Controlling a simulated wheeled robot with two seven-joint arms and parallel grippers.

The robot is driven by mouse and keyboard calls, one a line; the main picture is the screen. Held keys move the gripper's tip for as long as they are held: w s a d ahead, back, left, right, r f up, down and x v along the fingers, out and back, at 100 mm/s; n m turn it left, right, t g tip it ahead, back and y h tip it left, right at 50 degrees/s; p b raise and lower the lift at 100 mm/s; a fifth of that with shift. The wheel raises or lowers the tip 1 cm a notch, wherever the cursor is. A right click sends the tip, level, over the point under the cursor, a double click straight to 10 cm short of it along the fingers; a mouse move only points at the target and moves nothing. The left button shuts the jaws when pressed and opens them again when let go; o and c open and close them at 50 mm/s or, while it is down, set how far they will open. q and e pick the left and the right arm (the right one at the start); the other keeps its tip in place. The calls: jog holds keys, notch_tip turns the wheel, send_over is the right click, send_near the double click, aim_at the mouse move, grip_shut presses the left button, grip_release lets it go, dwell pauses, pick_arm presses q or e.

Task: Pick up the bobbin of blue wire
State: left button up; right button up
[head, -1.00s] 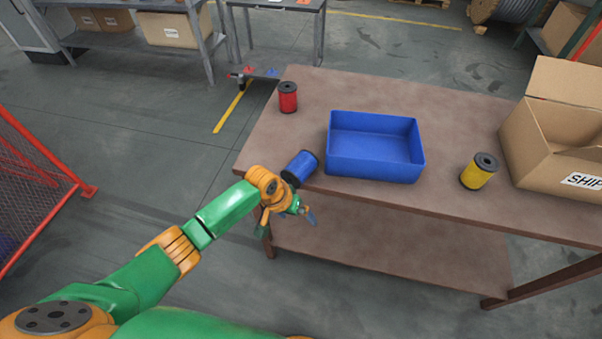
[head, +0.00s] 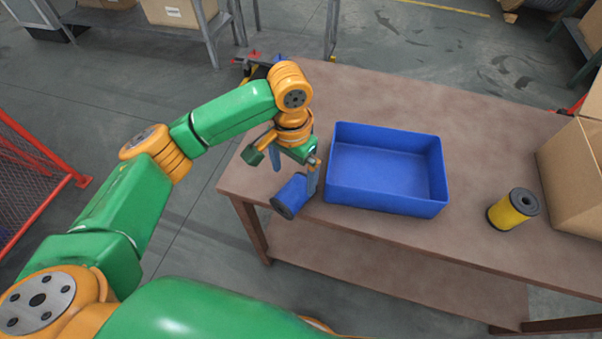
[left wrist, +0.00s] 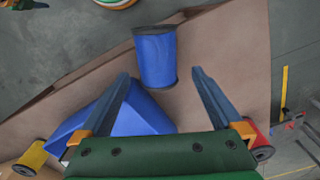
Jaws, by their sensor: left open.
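The bobbin of blue wire (head: 289,194) lies on its side at the table's front left edge, with a dark flange facing front left. My left gripper (head: 295,172) is open and points down over it. In the head view one finger hides part of the bobbin's right side. In the left wrist view the bobbin (left wrist: 156,58) lies in line with the gap between the open fingers (left wrist: 161,75), mostly beyond their tips. I see no grip on it. My right gripper is not in view.
A blue bin (head: 385,195) stands close right of the bobbin; it also shows under one finger in the left wrist view (left wrist: 140,115). A yellow bobbin (head: 513,209) and a cardboard box (head: 575,170) are further right. A red bobbin (left wrist: 262,140) shows in the left wrist view.

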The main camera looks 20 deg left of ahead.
aim_at(293, 187)
pick_arm(q)
jog(key=f, duration=0.3)
jog(key=s+f, duration=0.1)
jog(key=f, duration=0.2)
jog(key=shift+s+f+p, duration=0.1)
jog(key=shift+p, duration=0.2)
jog(key=shift+w+f, duration=0.2)
jog(key=shift+f, duration=0.05)
jog(key=c, duration=1.6)
